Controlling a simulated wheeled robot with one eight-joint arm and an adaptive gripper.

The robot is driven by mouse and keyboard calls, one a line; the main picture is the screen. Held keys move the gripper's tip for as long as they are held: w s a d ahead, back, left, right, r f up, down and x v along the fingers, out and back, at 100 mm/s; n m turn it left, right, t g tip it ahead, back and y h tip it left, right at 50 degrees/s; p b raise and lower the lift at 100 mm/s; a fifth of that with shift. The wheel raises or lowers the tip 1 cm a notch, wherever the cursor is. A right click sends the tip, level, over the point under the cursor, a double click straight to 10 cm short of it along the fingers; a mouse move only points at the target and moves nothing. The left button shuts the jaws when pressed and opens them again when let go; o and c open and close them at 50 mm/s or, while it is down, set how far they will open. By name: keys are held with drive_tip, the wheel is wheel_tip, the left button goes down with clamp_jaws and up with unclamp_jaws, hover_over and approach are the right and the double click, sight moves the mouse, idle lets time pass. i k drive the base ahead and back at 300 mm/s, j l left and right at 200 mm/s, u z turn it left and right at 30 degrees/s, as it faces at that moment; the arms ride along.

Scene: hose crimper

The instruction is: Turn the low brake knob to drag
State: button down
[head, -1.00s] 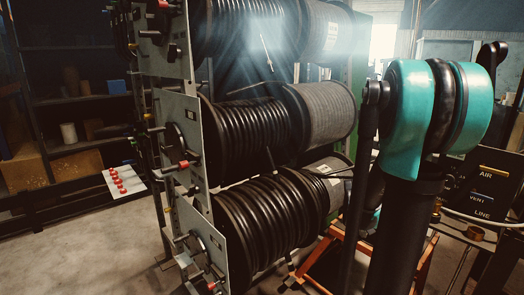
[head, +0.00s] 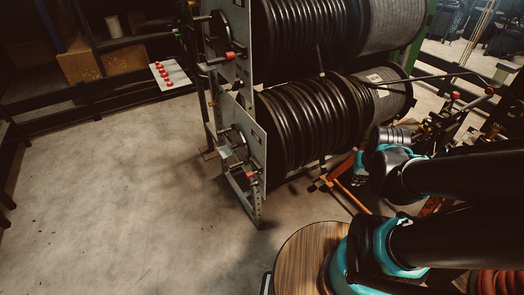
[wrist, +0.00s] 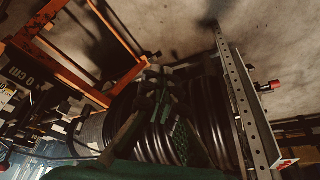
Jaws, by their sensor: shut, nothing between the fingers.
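The low reel's side panel (head: 240,140) stands left of the lowest black hose reel (head: 312,130) in the head view. On the panel's outer face are a round dark hub with a grey handle (head: 233,156) and a small red-tipped knob (head: 252,178) near its lower edge. Which of these is the brake knob, and its setting, I cannot read. In the wrist view a red-tipped control (wrist: 270,86) sticks out beyond the panel's perforated post (wrist: 246,95). My gripper (wrist: 160,85) is shut and empty, in front of the reel and apart from the panel.
Another reel (head: 300,40) hangs above. A wooden round top (head: 305,262) is at the bottom. Open floor (head: 120,200) lies left of the panel; shelves (head: 100,65) stand behind.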

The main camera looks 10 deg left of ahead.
sight(254, 182)
drive_tip(key=k+j+u, duration=0.15)
drive_tip(key=k+j, duration=1.15)
drive_tip(key=j, duration=0.1)
